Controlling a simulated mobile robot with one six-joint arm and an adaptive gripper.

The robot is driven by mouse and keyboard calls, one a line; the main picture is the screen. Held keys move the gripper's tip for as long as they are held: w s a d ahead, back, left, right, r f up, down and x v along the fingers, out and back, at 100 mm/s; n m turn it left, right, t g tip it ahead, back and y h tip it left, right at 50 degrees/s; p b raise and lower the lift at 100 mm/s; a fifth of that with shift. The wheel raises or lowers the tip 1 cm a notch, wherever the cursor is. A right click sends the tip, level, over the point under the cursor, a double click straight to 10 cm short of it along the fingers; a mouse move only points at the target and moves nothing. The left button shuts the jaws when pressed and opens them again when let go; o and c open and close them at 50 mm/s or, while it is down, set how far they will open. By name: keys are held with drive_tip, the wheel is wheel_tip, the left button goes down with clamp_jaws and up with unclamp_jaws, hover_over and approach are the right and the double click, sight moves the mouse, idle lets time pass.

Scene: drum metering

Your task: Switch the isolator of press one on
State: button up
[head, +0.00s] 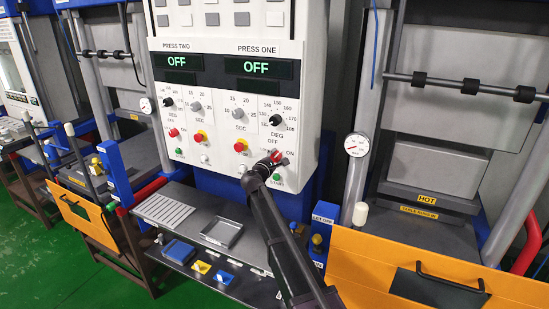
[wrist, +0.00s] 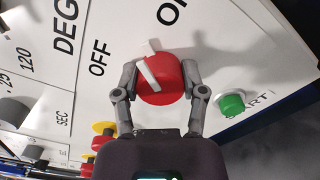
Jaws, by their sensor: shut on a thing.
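The isolator of press one is a red round knob (head: 277,157) at the lower right of the white control panel (head: 310,100), between the words OFF and ON. In the wrist view the red knob (wrist: 163,88) carries a white bar that slants up and left, between the two words. My gripper (wrist: 160,70) is shut on the knob, one finger on each side. In the head view my gripper (head: 270,161) covers part of the knob. The press one display (head: 258,67) reads OFF.
A green START button (wrist: 231,103) sits close to my right finger. The press two display (head: 178,63) also reads OFF. Press two has its own red isolator (head: 174,132). A shelf with a metal tray (head: 222,232) lies below, and an orange guard (head: 360,260) stands at right.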

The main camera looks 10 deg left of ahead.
drive_tip(key=m, duration=0.6)
drive_tip(key=shift+w+a+m, duration=0.1)
drive_tip(key=shift+m, duration=0.2)
idle(0.4)
drive_tip(key=o, duration=1.1)
drive_tip(key=shift+f, duration=0.1)
drive_tip(key=shift+o, duration=0.2)
drive_tip(key=shift+s, duration=0.2)
drive_tip(key=shift+s+a, duration=0.15)
drive_tip(key=shift+s, duration=0.4)
drive_tip(key=v, duration=1)
drive_tip(key=shift+s, duration=0.3)
